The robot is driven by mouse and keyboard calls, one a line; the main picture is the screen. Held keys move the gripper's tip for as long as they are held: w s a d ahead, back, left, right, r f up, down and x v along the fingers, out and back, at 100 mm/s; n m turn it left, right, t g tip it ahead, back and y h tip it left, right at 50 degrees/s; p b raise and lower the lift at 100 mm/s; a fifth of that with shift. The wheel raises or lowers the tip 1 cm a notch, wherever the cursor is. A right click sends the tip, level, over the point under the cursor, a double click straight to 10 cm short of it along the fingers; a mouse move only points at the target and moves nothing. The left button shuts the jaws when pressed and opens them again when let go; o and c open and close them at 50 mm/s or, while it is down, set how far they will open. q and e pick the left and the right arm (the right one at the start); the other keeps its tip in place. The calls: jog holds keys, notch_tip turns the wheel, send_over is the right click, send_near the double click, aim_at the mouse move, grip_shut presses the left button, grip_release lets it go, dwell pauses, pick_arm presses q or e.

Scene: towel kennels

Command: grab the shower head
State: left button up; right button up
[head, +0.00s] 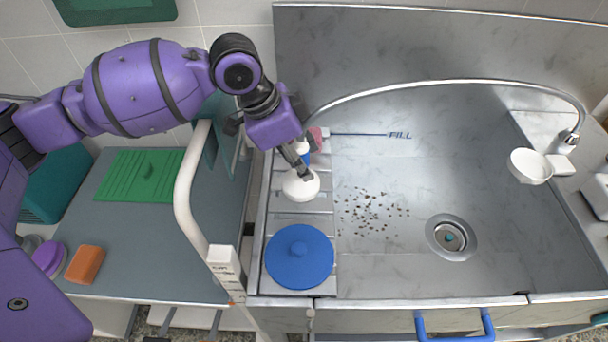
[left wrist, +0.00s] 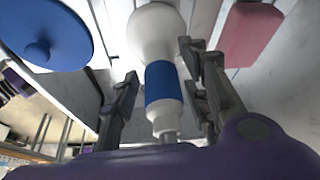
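The shower head (head: 301,186) is white and round with a blue band on its handle. It lies on the slatted ledge at the left of the steel sink, with the hose (head: 430,83) arching away to the right. My left gripper (head: 302,165) is over its handle, fingers pointing down. In the left wrist view the shower head (left wrist: 155,35) runs between the fingers of the left gripper (left wrist: 160,68). The fingers stand on both sides of the blue-banded handle (left wrist: 163,86), with a small gap seen beside it. My right gripper is out of view.
A blue round lid (head: 299,257) lies on the ledge nearer the front. A pink object (head: 317,134) is close behind the gripper. A white rail (head: 187,190) stands left of the sink.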

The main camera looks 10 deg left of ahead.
pick_arm(q)
grip_shut()
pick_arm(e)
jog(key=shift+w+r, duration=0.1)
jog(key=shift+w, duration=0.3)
pick_arm(q)
jog(key=shift+r, duration=0.2)
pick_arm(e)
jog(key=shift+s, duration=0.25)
